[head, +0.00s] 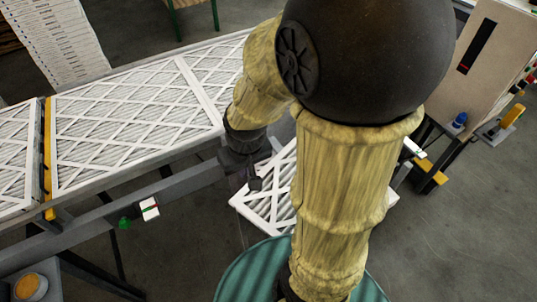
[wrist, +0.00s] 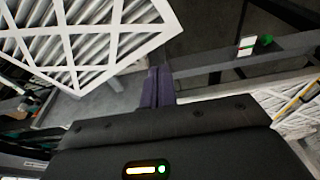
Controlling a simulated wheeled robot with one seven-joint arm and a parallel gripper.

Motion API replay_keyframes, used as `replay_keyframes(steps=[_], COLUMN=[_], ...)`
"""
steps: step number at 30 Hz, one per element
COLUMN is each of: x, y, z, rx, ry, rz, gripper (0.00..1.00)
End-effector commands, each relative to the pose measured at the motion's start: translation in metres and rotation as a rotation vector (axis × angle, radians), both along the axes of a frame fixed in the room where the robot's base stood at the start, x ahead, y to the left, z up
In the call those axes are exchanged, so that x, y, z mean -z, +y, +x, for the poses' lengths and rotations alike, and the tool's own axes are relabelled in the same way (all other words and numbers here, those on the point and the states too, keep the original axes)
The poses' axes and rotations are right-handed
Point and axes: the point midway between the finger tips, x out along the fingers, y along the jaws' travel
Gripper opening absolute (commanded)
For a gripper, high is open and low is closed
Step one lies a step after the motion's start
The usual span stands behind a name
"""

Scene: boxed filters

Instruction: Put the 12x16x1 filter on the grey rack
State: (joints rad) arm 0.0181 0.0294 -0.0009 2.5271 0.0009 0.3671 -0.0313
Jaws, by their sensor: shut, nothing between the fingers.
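My gripper (head: 255,183) hangs beside the grey rail, and its dark fingers (wrist: 158,88) are closed together with nothing between them. A white-framed pleated filter (head: 262,210) lies low beside the gripper, partly hidden behind my arm. It seems to be the large filter (wrist: 85,40) at the upper left of the wrist view, its corner near my fingers but apparently apart. Larger lattice-faced filters (head: 135,115) lie in a row on a grey frame (head: 150,200) at the left. I cannot read any size or tell which is the 12x16x1, nor whether this frame is the grey rack.
A yellow divider (head: 48,150) stands between filters in the row. A white tag (head: 149,208) and green knob (head: 125,223) stick out from the rail. A teal round surface (head: 240,275) is below my arm. A beige cabinet (head: 495,60) stands at the right; floor there is partly clear.

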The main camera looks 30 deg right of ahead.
Motion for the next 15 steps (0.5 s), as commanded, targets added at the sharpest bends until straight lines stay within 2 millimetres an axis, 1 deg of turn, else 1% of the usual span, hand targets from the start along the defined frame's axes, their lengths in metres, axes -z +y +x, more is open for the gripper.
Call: replay_keyframes(steps=[5, 8, 9, 12, 15], x=[0.008, 0.018, 0.023, 0.036, 0.045], y=[-0.032, -0.058, -0.069, -0.096, -0.115], z=[0.04, 0.066, 0.076, 0.095, 0.107], rx=[-0.03, -0.067, -0.083, -0.119, -0.148], ry=[0.065, 0.114, 0.134, 0.177, 0.204], rz=[-0.018, -0.025, -0.025, -0.023, -0.018], gripper=[0.0, 0.0, 0.0, 0.0, 0.0])
